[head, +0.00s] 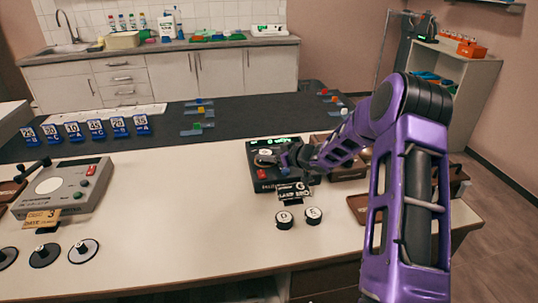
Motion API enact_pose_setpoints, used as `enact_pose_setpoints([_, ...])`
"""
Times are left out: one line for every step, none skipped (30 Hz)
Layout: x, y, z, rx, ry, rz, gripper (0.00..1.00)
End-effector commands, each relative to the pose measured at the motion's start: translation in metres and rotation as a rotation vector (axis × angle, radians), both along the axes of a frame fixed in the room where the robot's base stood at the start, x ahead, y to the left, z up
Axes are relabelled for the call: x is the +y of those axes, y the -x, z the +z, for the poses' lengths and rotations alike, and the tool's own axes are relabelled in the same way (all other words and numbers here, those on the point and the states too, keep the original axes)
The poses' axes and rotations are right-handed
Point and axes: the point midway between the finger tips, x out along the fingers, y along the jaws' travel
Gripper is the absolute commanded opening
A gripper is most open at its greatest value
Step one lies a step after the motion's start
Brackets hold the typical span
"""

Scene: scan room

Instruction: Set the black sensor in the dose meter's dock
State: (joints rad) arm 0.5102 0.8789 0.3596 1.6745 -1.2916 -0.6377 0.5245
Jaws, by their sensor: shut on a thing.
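The dose meter (259,178) is a black box with a lit green display, standing on the white tabletop right of centre. My gripper (278,160) reaches in from the right, low over the meter's top face. It is shut on a small dark round thing (265,161), which looks like the black sensor. The thing is at the meter's top, beside a pale round spot. The gripper partly hides the dock, and I cannot tell whether the sensor touches it or is seated.
Two round pieces marked D (284,219) and E (313,214) stand in front of the meter, near a black label stand (294,192). Brown trays (358,208) lie at the right. The middle tabletop is clear.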

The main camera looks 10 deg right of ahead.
Motion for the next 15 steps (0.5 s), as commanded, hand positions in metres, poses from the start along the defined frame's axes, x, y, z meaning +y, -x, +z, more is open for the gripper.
enact_pose_setpoints([0.0001, 0.0, -0.0017, 0.0, 0.0, 0.0, 0.01])
enact_pose_setpoints([0.0001, 0.0, -0.0028, 0.0, 0.0, 0.0, 0.01])
enact_pose_setpoints([0.0001, 0.0, -0.0041, 0.0, 0.0, 0.0, 0.01])
enact_pose_setpoints([0.0, 0.0, -0.0032, 0.0, 0.0, 0.0, 0.66])
enact_pose_setpoints([0.0, 0.0, -0.003, 0.0, 0.0, 0.0, 0.71])
enact_pose_setpoints([0.0001, 0.0001, -0.003, 0.0, 0.0, 0.0, 0.78])
enact_pose_setpoints([0.0001, 0.0001, -0.003, 0.001, 0.001, 0.0, 0.84])
enact_pose_setpoints([0.0001, 0.0001, -0.003, 0.001, 0.001, 0.0, 0.89])
enact_pose_setpoints([0.0001, 0.0001, -0.003, 0.001, 0.001, 0.0, 0.9])
enact_pose_setpoints([0.0001, 0.0001, -0.003, 0.001, 0.0, 0.0, 0.9])
enact_pose_setpoints([0.0001, 0.0001, -0.003, 0.001, 0.001, 0.0, 0.9])
enact_pose_setpoints([0.0001, 0.0001, -0.003, 0.001, 0.001, 0.0, 0.9])
enact_pose_setpoints([0.0001, 0.0001, -0.003, 0.001, 0.0, 0.0, 0.9])
enact_pose_setpoints([0.0001, 0.0001, -0.003, 0.001, 0.0, 0.0, 0.9])
enact_pose_setpoints([0.0, 0.0002, -0.003, 0.001, 0.0, 0.0, 0.9])
